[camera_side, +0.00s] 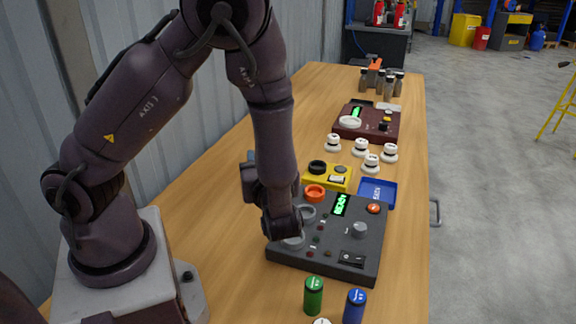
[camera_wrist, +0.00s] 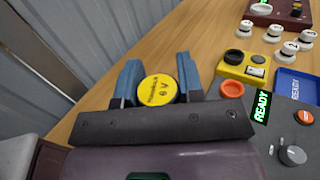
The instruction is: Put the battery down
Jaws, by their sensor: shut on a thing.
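The battery (camera_wrist: 158,89) has a yellow round top marked with a 6 and a V in the wrist view. My gripper (camera_wrist: 158,78) is shut on it, with a blue finger on each side. In the side view my gripper (camera_side: 281,226) points down at the left edge of a dark grey panel (camera_side: 337,250), close to a pale round socket (camera_side: 293,242). The battery is hidden there, so I cannot tell whether it touches the panel. The panel also has a grey ring (camera_side: 307,213), an orange ring (camera_side: 314,193) and a green READY display (camera_side: 340,205).
A green battery (camera_side: 313,295) and a blue battery (camera_side: 354,306) stand in front of the panel. Behind it are a yellow box (camera_side: 327,177), a blue tray (camera_side: 377,191), several white knob-like pieces (camera_side: 372,162) and a dark red panel (camera_side: 368,121). The wooden table's left side is clear.

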